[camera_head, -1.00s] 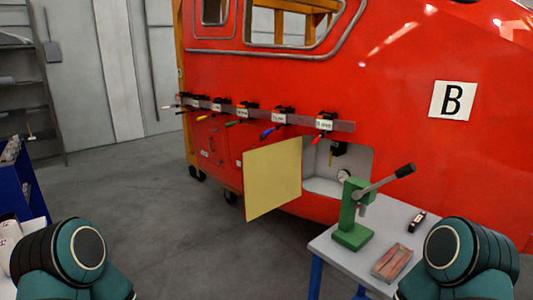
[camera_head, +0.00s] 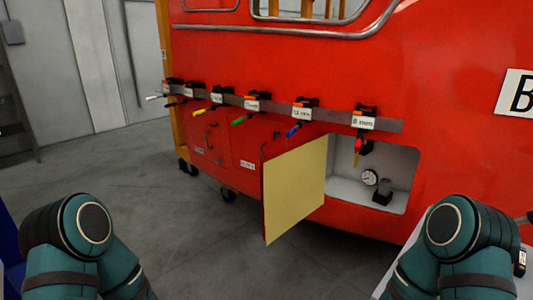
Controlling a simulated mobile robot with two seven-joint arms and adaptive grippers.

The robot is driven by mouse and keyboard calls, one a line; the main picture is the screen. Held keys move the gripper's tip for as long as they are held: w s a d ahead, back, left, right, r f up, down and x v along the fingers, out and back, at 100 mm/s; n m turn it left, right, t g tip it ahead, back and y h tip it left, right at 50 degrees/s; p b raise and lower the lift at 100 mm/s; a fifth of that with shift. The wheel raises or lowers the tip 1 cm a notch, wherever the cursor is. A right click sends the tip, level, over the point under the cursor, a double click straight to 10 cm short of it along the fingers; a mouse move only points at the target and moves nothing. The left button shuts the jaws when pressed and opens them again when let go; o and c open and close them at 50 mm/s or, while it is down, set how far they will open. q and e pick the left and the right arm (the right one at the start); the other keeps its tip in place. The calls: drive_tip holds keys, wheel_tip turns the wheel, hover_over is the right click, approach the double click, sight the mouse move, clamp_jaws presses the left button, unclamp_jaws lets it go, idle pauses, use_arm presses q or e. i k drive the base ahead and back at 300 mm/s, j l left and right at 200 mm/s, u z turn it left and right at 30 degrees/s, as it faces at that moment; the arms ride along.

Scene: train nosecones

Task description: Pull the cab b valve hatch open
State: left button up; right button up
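The red nosecone with a "B" plate (camera_head: 518,92) fills the right and middle of the head view. Low on its side, a hatch door (camera_head: 295,190) with a pale yellow inner face stands swung open on the left of a grey recess (camera_head: 345,190). A round gauge (camera_head: 370,177) and a small dark fitting (camera_head: 382,191) sit inside the recess. My two teal arms show at the bottom left and bottom right corners. Neither gripper is in view.
A rail (camera_head: 285,108) with several coloured-handled tools and labels runs above the hatch. A grey table (camera_head: 415,262) stands at the lower right, partly hidden by my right arm. Grey floor (camera_head: 195,232) is clear in front of the nosecone.

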sight(252, 141)
drive_tip(key=i+j, duration=0.2)
drive_tip(key=u, duration=0.1)
drive_tip(key=i+u, duration=0.35)
drive_tip(key=i, duration=0.85)
drive_tip(key=i+j+z, duration=0.1)
drive_tip(key=z, duration=0.35)
drive_tip(key=i+j+z, duration=0.2)
drive_tip(key=z, duration=0.2)
drive_tip(key=i+j+z, duration=0.1)
drive_tip(key=z, duration=0.35)
